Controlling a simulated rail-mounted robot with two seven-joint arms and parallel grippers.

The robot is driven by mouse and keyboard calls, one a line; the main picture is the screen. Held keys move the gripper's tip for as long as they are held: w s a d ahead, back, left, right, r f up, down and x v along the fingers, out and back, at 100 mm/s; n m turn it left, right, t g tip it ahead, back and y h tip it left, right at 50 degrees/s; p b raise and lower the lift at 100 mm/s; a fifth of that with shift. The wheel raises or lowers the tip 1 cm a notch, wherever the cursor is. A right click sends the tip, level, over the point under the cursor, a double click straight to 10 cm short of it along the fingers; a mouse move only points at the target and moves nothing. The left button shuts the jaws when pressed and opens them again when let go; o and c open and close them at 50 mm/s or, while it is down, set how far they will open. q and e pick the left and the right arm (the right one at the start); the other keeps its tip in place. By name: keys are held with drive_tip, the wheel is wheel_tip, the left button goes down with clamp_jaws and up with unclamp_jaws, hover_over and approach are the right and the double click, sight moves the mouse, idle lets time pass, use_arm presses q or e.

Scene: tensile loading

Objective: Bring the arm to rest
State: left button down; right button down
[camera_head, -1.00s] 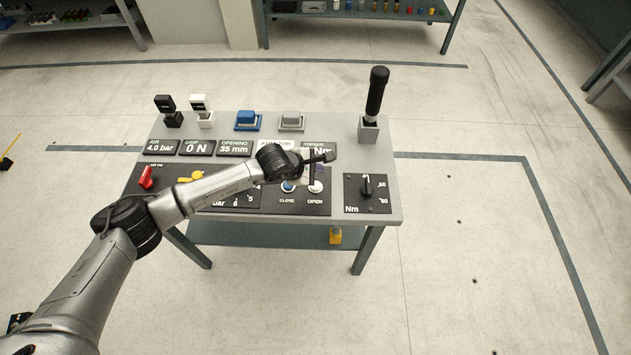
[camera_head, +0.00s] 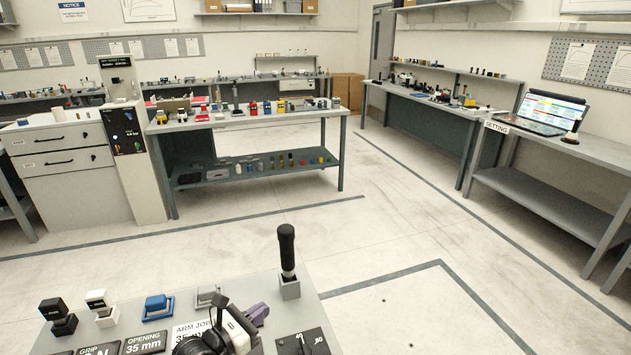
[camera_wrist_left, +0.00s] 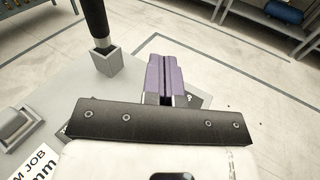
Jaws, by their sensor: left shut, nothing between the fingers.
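My left arm's wrist (camera_head: 205,343) shows at the bottom of the head view, over the small control table (camera_head: 315,325). My left gripper (camera_head: 258,312) has purple fingers. It is over the right part of the table, just left of the black-handled tool in its grey holder (camera_head: 289,287). In the left wrist view the purple fingers (camera_wrist_left: 166,72) are together and empty, and the black handle (camera_wrist_left: 96,20) stands up to their left. The rest of my left arm is below the head view's edge. My right gripper is not in view.
Black, white, blue and grey small fixtures (camera_head: 157,304) stand along the table's back edge. Beyond is open floor, then a workbench (camera_head: 245,118) with a lower shelf, a cabinet (camera_head: 62,165), and a desk with a laptop (camera_head: 548,112) at right.

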use_arm(q)
drive_tip(key=s+a+r+n+t+y, duration=0.25)
drive_tip(key=r+n+y, duration=0.4)
drive_tip(key=n, duration=0.45)
drive_tip(key=s+a+r+n+t+y, duration=0.1)
drive_tip(key=a+r+n+t+y, duration=0.35)
drive_tip(key=n, duration=0.75)
drive_tip(key=s+a+r+n+t+y, duration=0.1)
drive_tip(key=r+n+y, duration=0.5)
drive_tip(key=r+n, duration=0.4)
drive_tip(key=s+f+n+g+h, duration=0.8)
drive_tip(key=s+f+g, duration=0.9)
drive_tip(key=s+f, duration=2.2)
wheel_tip(320, 180, up, 39)
drive_tip(key=n+y+p, duration=0.2)
drive_tip(key=p, duration=3.5)
drive_tip(key=shift+s+a+p, duration=0.2)
drive_tip(key=shift+s+p, duration=0.1)
drive_tip(key=shift+p, duration=0.05)
